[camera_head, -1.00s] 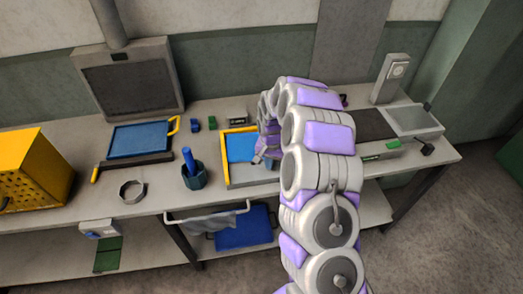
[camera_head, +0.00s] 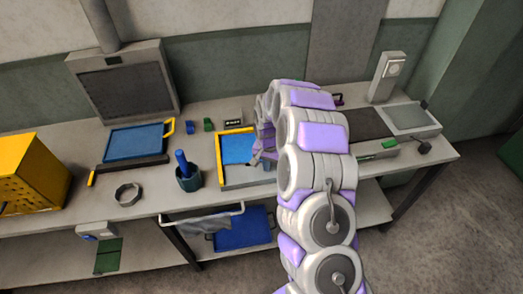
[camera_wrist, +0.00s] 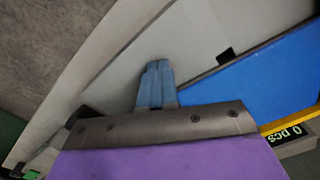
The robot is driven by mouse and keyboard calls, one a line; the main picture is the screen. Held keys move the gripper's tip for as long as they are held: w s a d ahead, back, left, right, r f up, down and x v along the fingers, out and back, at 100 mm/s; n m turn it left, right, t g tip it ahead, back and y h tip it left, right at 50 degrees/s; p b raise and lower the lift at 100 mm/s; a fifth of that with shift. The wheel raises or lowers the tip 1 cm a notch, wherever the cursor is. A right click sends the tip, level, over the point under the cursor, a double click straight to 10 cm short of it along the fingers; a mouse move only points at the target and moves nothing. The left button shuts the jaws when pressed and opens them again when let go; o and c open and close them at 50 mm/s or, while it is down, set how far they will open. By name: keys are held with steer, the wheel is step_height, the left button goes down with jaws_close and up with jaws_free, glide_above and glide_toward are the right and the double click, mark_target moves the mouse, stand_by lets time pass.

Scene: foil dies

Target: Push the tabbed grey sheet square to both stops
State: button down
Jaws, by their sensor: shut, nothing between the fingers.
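A blue sheet-like panel (camera_head: 237,149) lies in a shallow frame on the bench, with yellow stop strips (camera_head: 222,168) along its left and back sides. In the wrist view the blue panel (camera_wrist: 265,78) has a small black tab-like piece (camera_wrist: 225,55) at its edge, beside a pale grey surface (camera_wrist: 195,38). I cannot tell whether that grey surface is the sheet or the frame. My gripper (camera_wrist: 157,75) is shut and empty, its fingertips over the pale grey beside the blue panel's edge. In the head view my gripper (camera_head: 260,156) is at the frame's right, and my arm hides that side.
A dark mat and a scale-like plate (camera_head: 410,118) lie to the right.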

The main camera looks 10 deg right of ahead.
mark_target(259, 166)
steer(key=shift+a, duration=1.4)
steer(key=shift+w+d, duration=0.3)
steer(key=shift+d, duration=0.3)
steer(key=shift+w+d, duration=0.25)
steer(key=shift+d, duration=0.3)
steer(key=shift+w+a+p, duration=0.3)
steer(key=shift+w+a, duration=0.35)
steer(key=shift+a, duration=0.35)
steer(key=shift+w+d, duration=0.65)
steer(key=shift+d, duration=0.2)
steer(key=shift+a, duration=0.6)
steer(key=shift+s, duration=0.1)
steer(key=shift+s+d+r+p, duration=0.1)
steer(key=shift+s+d+p, duration=0.25)
steer(key=shift+s+d, duration=0.1)
